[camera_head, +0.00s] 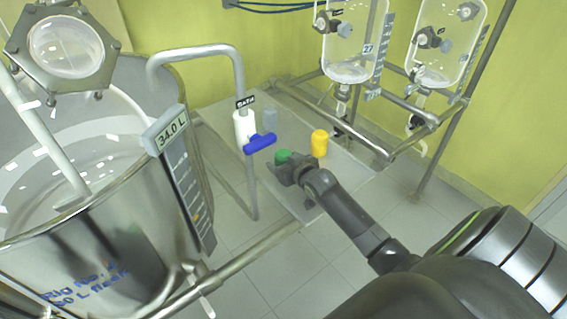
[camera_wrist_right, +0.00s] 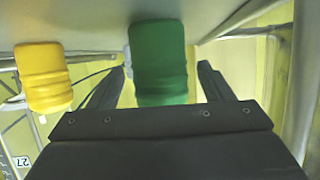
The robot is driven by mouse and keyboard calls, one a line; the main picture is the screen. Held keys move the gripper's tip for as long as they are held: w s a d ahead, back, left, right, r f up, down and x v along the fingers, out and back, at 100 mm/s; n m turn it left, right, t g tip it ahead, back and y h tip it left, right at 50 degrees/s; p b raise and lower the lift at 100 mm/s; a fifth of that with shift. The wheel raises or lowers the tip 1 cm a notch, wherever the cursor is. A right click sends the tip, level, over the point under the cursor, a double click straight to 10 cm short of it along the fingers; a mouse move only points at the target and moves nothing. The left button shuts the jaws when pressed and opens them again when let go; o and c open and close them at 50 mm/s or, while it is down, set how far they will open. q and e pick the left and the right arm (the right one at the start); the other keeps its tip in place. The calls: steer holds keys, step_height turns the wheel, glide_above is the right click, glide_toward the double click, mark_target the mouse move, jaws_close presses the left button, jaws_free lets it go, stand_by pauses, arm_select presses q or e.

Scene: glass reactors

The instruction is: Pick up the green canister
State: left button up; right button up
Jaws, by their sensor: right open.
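The green canister (camera_head: 283,155) stands on the grey shelf plate, mostly hidden behind my right gripper in the head view; only its green top shows. In the right wrist view the green canister (camera_wrist_right: 160,62) is large and central, between the two dark fingers. My right gripper (camera_head: 290,165) is open around it, with a finger on each side and visible gaps in the wrist view (camera_wrist_right: 161,80). I cannot tell whether either finger touches it. My left gripper is not in view.
A yellow canister (camera_head: 319,143) stands close by, also visible in the wrist view (camera_wrist_right: 44,76). A pale grey-blue canister (camera_head: 270,118) is farther back on the shelf plate (camera_head: 345,172). A blue-handled valve (camera_head: 260,142) and pipe are just left. Metal frame rails surround the plate.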

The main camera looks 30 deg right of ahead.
steer(key=shift+w+f, duration=0.25)
steer(key=shift+w, duration=0.3)
steer(key=shift+c, duration=0.2)
steer(key=c, duration=1.1)
steer(key=shift+o, duration=0.2)
steer(key=shift+r, duration=0.1)
